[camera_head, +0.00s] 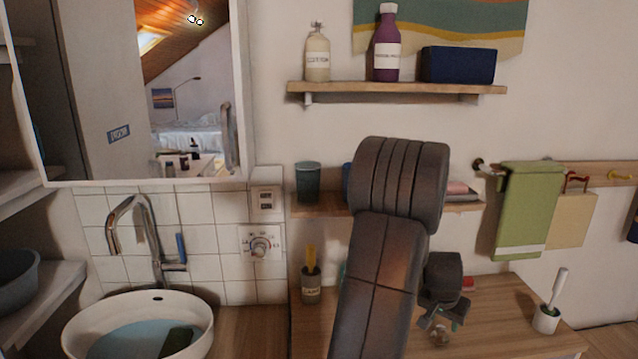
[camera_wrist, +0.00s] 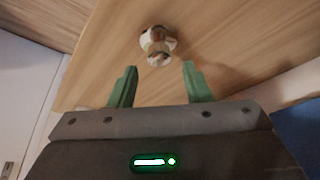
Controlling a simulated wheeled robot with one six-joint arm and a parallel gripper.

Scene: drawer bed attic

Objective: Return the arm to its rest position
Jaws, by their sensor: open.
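My arm (camera_head: 385,260) rises through the middle of the head view, with its thick dark elbow in front of the lower wall shelf. My gripper (camera_head: 440,323) hangs low over the wooden counter, right of the forearm. In the wrist view my gripper (camera_wrist: 160,85) has its two green fingers spread wide apart with nothing between them. A shiny metal knob-like piece (camera_wrist: 157,46) stands on a wooden surface just beyond the fingertips, apart from them. A shiny piece (camera_head: 439,336) also shows just below my gripper in the head view.
A white basin (camera_head: 137,310) with a tap (camera_head: 150,235) is at lower left. A white cup with a brush (camera_head: 546,317) stands on the counter's right (camera_head: 505,310). A dark cup (camera_head: 309,182) is on the lower shelf. The upper shelf (camera_head: 395,88) holds two bottles and a blue box.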

